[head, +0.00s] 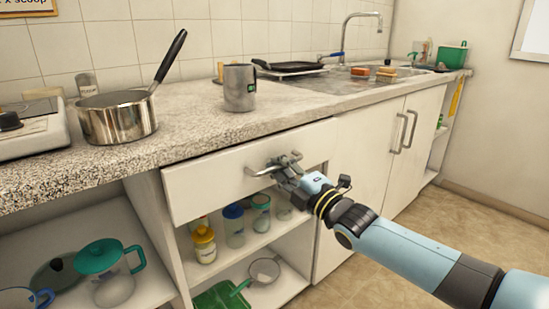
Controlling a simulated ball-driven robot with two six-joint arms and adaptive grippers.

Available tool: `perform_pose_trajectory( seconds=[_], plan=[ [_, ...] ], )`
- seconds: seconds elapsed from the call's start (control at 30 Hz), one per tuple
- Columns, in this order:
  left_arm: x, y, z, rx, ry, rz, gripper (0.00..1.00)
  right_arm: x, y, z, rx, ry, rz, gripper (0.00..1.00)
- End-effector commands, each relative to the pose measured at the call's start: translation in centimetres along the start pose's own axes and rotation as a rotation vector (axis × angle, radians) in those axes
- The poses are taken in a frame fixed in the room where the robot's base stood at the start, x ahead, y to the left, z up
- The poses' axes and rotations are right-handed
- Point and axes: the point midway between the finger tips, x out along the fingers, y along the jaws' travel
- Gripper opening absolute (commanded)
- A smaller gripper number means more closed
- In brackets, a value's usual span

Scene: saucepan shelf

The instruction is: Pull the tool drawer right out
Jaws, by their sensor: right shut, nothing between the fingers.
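The tool drawer (205,185) has a plain white front just under the worktop edge. Its inside does not show, and I cannot tell whether it stands slightly out. A metal bar handle (256,173) is on the front, its right part covered by my gripper. My right gripper (277,167) is at the handle, its fingers shut with nothing between them. The fingers overlap the handle in the picture; I cannot tell whether they touch it. My left gripper is not in view.
A saucepan (118,120) and a grey mug (239,92) stand on the worktop (190,128) above. Open shelves below hold several jars, a teal-lidded jug (112,270) and a sieve (265,271). A closed cupboard door (365,165) is to the right. Floor (480,225) at right is clear.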

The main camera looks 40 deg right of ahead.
Motion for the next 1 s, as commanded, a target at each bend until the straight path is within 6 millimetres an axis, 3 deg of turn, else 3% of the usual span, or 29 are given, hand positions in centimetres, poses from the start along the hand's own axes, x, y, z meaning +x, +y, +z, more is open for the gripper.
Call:
perform_pose_trajectory(
  seconds=[0.17, 0.5, 0.8, 1.0],
  plan=[
    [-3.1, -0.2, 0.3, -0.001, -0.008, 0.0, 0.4, -3.8, 1.2, 0.0, 0.001, -0.001, -0.007, 0.0],
    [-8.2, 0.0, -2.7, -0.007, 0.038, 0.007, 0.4, -12.7, 2.8, 0.0, 0.0, -0.002, -0.008, 0.0],
    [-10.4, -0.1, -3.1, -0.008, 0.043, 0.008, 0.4, -18.5, 3.6, 0.0, 0.0, -0.002, -0.006, 0.0],
    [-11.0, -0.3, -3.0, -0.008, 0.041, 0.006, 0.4, -20.5, 3.8, 0.0, 0.0, -0.002, -0.005, 0.0]
  ],
)
